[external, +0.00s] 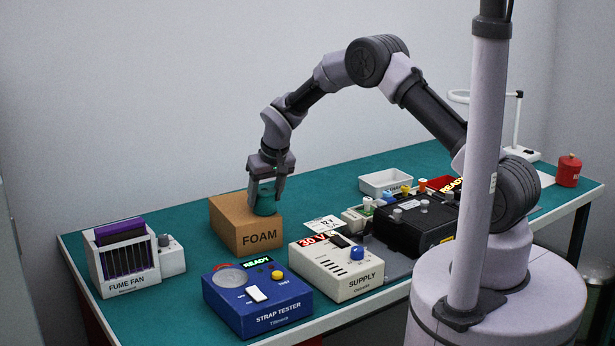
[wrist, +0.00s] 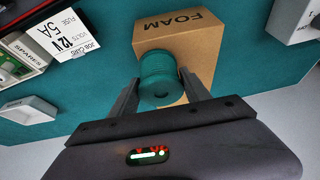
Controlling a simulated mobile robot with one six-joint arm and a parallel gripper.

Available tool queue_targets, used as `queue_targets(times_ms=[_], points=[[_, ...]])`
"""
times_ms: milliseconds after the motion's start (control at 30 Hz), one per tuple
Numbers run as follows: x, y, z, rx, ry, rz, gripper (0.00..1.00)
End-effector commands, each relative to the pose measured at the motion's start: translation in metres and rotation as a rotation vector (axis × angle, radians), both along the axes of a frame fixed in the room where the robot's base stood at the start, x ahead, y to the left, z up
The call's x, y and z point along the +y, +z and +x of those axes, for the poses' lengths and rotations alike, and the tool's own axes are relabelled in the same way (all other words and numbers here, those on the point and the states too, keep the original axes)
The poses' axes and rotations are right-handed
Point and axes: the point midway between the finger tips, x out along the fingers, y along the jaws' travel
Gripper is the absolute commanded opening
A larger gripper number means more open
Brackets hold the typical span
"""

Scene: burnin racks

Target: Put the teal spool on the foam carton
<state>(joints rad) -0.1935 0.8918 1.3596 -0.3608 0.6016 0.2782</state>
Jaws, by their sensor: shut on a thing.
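The teal spool (external: 266,204) is between the fingers of my gripper (external: 266,192), which is shut on it. In the external view the spool is upright at the top right of the foam carton (external: 245,236), a brown box marked FOAM. In the wrist view the spool (wrist: 158,80) sits between the two dark fingertips (wrist: 160,98), with the carton (wrist: 198,42) behind it. I cannot tell whether the spool's underside touches the carton's top.
A blue strap tester (external: 257,298) and a white supply (external: 337,268) stand in front of the carton. A fume fan unit (external: 125,258) is at the left. A black device (external: 415,222) and a white tray (external: 385,181) are to the right. Bare teal bench lies left of the carton.

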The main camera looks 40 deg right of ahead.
Motion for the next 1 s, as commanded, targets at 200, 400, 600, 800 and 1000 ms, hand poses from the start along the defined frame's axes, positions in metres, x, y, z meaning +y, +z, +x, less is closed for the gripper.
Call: queue_targets(times_ms=[200, 400, 600, 800, 1000], points=[[0.0, -0.002, 0.0, 0.001, 0.0, 0.0, 0.77], [0.0, -0.002, 0.0, 0.001, 0.0, 0.0, 0.77], [0.001, 0.023, -0.007, -0.002, 0.0, 0.001, 0.77], [0.002, 0.077, -0.029, -0.003, 0.001, 0.0, 0.77], [0.003, 0.109, -0.044, 0.0, 0.0, 0.0, 0.77]])
